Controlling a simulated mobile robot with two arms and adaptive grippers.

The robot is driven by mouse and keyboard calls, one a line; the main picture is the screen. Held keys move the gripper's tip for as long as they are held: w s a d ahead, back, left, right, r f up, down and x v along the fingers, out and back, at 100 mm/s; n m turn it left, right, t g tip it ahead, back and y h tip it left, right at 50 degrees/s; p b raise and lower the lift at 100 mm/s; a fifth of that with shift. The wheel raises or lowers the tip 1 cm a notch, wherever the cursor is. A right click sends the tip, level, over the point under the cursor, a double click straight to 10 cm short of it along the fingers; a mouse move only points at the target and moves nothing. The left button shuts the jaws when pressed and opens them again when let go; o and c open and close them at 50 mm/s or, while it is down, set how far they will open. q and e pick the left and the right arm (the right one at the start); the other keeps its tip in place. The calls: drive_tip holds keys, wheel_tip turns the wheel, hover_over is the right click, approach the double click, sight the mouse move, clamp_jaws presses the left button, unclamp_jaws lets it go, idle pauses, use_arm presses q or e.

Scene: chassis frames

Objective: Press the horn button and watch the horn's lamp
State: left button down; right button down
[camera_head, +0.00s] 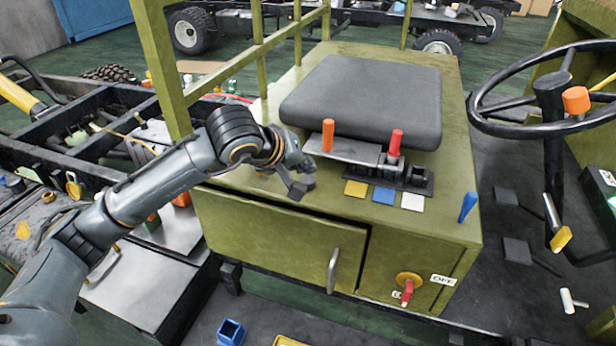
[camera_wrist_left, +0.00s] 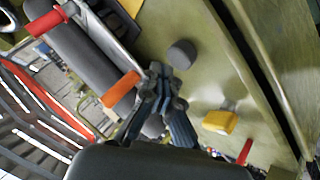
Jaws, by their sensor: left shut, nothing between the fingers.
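My left gripper (camera_head: 292,172) reaches in over the olive seat box (camera_head: 262,205), at the front left of the black seat. Its fingers are shut and empty; they also show in the left wrist view (camera_wrist_left: 163,80). A dark grey round knob (camera_wrist_left: 182,54) shows just past the fingertips, over the olive surface. It may be the horn button, but no label shows. I cannot tell whether the fingers touch it. No horn or horn lamp can be made out. My right gripper is not in view.
Upright orange (camera_head: 328,135) and red (camera_head: 395,142) levers stand right of the gripper, before the seat (camera_head: 362,98). Yellow, blue and white plates lie in front. A red-handled switch (camera_head: 408,285) is on the box front. A steering wheel (camera_head: 552,120) stands at the right.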

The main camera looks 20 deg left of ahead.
sight(305, 181)
use_arm(q)
drive_tip(key=shift+r+p, duration=1.15)
drive_tip(key=shift+r, duration=1.4)
